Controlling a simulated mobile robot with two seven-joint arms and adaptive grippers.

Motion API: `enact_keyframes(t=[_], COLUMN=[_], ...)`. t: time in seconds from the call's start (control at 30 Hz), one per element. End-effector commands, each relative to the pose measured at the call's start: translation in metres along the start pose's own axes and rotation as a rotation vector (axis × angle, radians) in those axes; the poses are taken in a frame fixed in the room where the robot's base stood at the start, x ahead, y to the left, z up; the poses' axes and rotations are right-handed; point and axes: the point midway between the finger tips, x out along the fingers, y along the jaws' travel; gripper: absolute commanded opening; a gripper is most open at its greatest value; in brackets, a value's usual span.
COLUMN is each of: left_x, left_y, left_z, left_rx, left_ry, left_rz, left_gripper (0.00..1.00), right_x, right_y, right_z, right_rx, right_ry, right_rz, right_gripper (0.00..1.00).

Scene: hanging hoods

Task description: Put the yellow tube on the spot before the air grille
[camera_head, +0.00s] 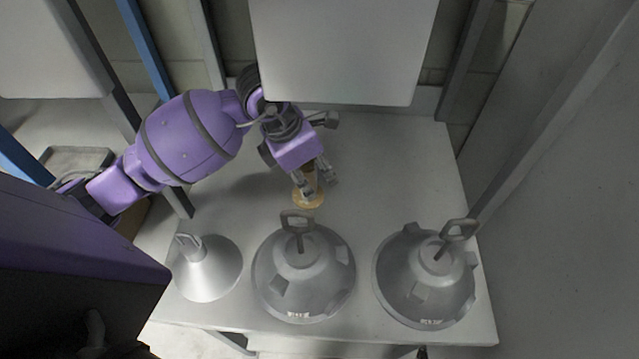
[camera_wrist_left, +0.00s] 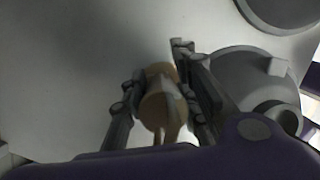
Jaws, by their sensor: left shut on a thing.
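My left gripper (camera_head: 318,188) reaches down over the grey table, behind the middle hood. It is shut on the yellow tube (camera_head: 310,204), whose round yellow-tan end shows below the fingers. In the left wrist view the tube (camera_wrist_left: 157,108) sits between the two dark fingers of the gripper (camera_wrist_left: 160,76). I cannot tell whether the tube touches the table. I cannot make out the air grille or a marked spot in either view. My right gripper is not in view.
Three grey lamp-like hoods with handles stand along the table's front: a smaller cone (camera_head: 208,270), a middle one (camera_head: 303,275) and a right one (camera_head: 425,285). The table (camera_head: 400,160) is clear behind them on the right. A pale panel (camera_head: 340,50) overhangs the back.

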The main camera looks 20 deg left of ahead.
Motion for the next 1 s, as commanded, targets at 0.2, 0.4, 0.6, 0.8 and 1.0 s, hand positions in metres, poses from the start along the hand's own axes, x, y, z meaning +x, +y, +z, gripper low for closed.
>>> enact_keyframes(t=[0.2,0.4,0.6,0.8,1.0], left_x=[0.014,0.041,0.051,0.052,0.053], left_y=[0.004,0.006,0.008,0.008,0.007], left_z=[0.006,0.003,0.000,-0.001,-0.002], left_rx=[0.000,-0.002,0.001,0.001,0.001], left_ry=[-0.002,-0.001,-0.003,-0.002,-0.001], left_rz=[0.000,-0.002,0.003,0.002,0.001], left_gripper=[0.00,0.00,0.00,0.00,0.46], right_x=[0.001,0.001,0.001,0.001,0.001], right_y=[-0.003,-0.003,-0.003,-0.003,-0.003], right_z=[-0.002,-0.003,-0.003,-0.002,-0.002], right_rx=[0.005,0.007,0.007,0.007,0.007], right_ry=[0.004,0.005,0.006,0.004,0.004], right_rz=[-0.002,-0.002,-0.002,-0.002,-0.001], right_gripper=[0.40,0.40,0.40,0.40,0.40])
